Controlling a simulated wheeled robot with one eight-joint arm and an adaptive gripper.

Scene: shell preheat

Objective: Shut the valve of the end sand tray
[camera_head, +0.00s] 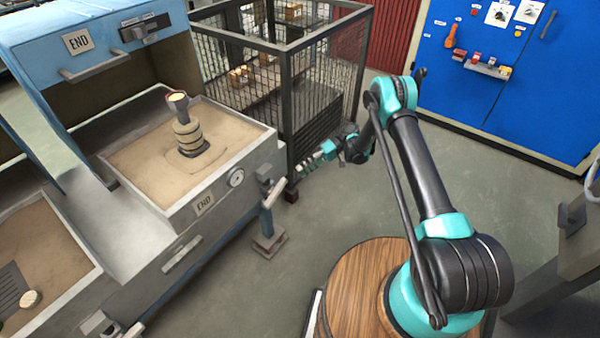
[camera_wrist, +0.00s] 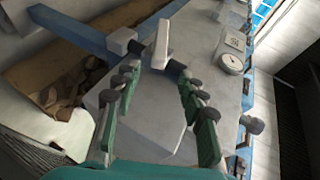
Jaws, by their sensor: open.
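My gripper (camera_head: 305,164) is to the right of the valve in the head view. In the wrist view my gripper (camera_wrist: 160,78) is open and empty, its green fingers below the lever's base. I cannot tell whether they touch it.
A round gauge (camera_head: 236,178) is on the tray's front. A dark wire cage (camera_head: 270,90) stands behind my gripper. A small post foot (camera_head: 269,244) is on the floor below the valve. A blue cabinet (camera_head: 500,80) stands at the back right. The grey floor between is open.

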